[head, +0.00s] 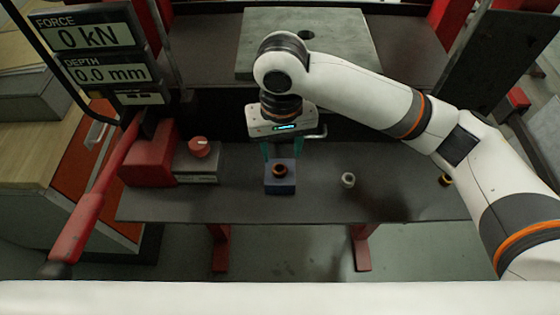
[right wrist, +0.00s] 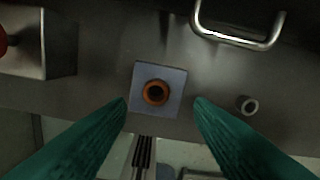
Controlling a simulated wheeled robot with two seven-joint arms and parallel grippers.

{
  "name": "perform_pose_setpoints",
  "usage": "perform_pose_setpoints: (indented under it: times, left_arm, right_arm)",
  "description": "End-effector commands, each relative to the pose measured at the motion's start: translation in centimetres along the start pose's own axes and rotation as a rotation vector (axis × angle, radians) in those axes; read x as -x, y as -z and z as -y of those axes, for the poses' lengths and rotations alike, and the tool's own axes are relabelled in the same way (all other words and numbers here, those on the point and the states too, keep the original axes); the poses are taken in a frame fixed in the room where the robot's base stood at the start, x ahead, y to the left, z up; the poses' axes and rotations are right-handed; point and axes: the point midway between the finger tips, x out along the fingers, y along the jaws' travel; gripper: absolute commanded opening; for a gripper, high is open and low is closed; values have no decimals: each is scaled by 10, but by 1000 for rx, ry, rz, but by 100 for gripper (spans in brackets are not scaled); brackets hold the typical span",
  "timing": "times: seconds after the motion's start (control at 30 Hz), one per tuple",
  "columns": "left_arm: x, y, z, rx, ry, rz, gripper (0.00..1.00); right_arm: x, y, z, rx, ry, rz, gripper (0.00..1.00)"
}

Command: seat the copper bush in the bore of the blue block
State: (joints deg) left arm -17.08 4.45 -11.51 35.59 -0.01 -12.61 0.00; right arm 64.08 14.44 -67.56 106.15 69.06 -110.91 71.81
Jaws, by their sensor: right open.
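The blue block (head: 287,187) stands on the dark bench below my right gripper. The copper bush (head: 280,170) is at the middle of the block's top, with its rim showing above the face in the head view. In the right wrist view the bush (right wrist: 156,93) is a copper ring with a dark hole, roughly centred on the block (right wrist: 177,80). How deep it sits in the bore I cannot tell. My right gripper (head: 282,154) is open and empty, its teal fingers apart and clear of the bush. My left gripper is not in view.
A grey ring (head: 348,180) and a dark brass-coloured ring (head: 445,180) stand to the right on the bench (head: 400,205). A grey box with a red knob (head: 199,147) and a red lever (head: 100,190) are at left. A grey plate (head: 340,50) lies behind. The displays read 0 kN and 0.0 mm.

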Motion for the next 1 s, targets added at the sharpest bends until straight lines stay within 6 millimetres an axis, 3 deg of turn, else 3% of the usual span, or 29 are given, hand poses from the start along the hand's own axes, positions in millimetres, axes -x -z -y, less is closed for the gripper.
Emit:
perform_pose_setpoints:
  times: [0.2,0.33,1.0]
  left_arm:
    - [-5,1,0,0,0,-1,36]
    - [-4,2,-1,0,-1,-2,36]
    - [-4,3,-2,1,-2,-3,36]
  right_arm:
    - [45,-1,-1,3,-2,7,48]
    - [59,0,-1,3,-3,6,48]
    - [64,0,-2,4,-5,6,48]
